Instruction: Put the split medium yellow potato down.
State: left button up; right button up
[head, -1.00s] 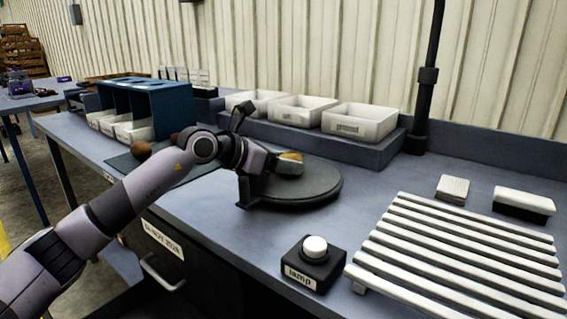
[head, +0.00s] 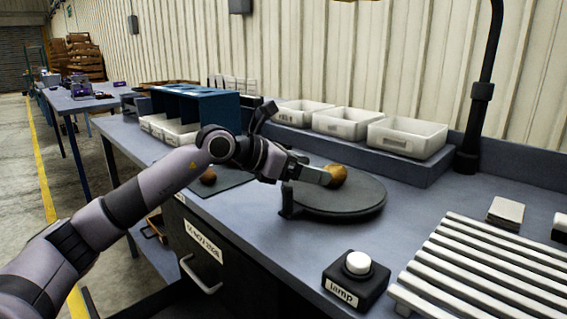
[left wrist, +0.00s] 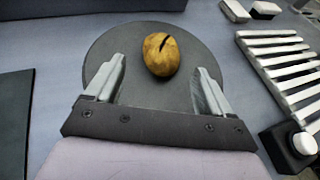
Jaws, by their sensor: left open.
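The split yellow potato (head: 337,175) rests on the dark round plate (head: 345,204). In the left wrist view the potato (left wrist: 161,54) shows a dark split on its upper side and lies on the plate (left wrist: 128,36). My left gripper (head: 322,177) is open just beside it. In the left wrist view the fingers of the gripper (left wrist: 160,82) are apart and empty, and the potato lies beyond their tips. My right gripper is not in view.
Three white bins (head: 338,124) stand on the raised shelf behind the plate. A blue divider rack (head: 205,108) is at the left, with another brown potato (head: 208,177) on a dark mat. A lamp button (head: 358,264) and a white slatted rack (head: 480,270) lie to the right.

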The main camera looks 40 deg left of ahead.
pick_arm(q)
jog(key=b+v, duration=0.1)
jog(key=v, duration=0.5)
jog(key=shift+s, duration=0.25)
jog(key=shift+r, duration=0.2)
